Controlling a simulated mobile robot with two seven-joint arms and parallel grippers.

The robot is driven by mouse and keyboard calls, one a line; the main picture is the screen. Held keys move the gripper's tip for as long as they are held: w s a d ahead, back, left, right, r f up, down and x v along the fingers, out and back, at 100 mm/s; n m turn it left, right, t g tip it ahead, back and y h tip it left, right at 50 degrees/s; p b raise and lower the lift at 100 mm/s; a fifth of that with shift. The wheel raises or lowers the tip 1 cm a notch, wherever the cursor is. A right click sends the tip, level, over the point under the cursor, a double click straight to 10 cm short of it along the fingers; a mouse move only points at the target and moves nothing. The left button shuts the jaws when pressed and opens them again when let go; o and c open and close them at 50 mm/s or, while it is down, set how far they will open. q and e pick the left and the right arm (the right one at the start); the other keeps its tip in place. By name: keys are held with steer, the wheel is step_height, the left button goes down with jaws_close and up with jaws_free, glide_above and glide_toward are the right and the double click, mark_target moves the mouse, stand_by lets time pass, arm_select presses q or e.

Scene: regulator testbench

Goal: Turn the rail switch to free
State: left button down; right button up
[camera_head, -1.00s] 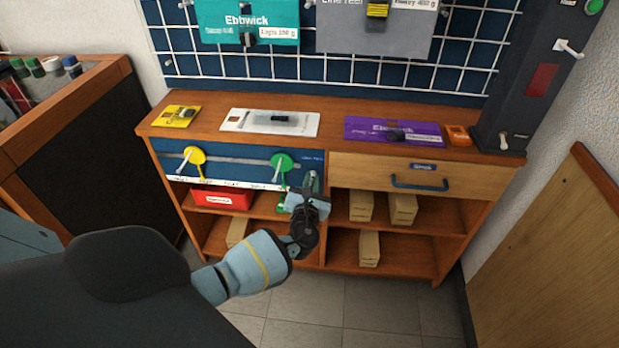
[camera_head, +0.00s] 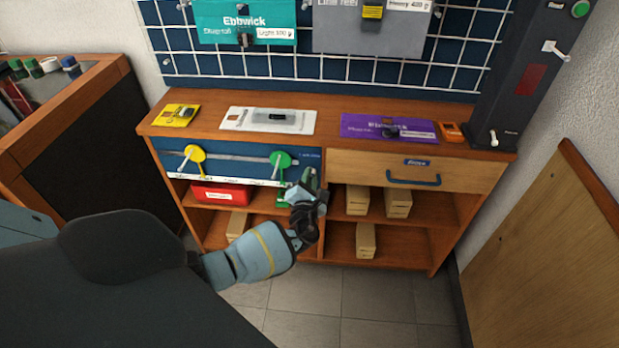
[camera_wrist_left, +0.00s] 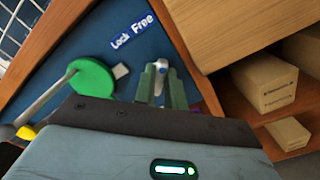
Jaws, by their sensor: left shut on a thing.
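The blue rail panel (camera_head: 230,158) is on the front of the wooden bench, with a yellow round handle (camera_head: 195,154) and a green round handle (camera_head: 281,160) along its slot. In the left wrist view a "Lock Free" label (camera_wrist_left: 132,31) is on the panel, with Lock at left and Free at right. Below its Free end, the small grey rail switch (camera_wrist_left: 161,68) is between the fingers of my left gripper (camera_wrist_left: 161,85). The gripper is shut on it; in the head view the gripper (camera_head: 306,184) hides the switch. Its exact angle is hard to tell.
A wooden drawer (camera_head: 460,176) with a blue handle is right of the panel. Shelves below hold a red box (camera_head: 220,193) and several cardboard boxes (camera_head: 398,203). Packages lie on the top, and a dark column (camera_head: 505,85) stands at right.

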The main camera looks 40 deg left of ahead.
arm_select(q)
steer(key=c, duration=1.5)
jaws_free()
steer(key=shift+o, duration=0.2)
steer(key=p+v, duration=0.2)
steer(key=v, duration=0.6)
steer(key=shift+a, duration=0.1)
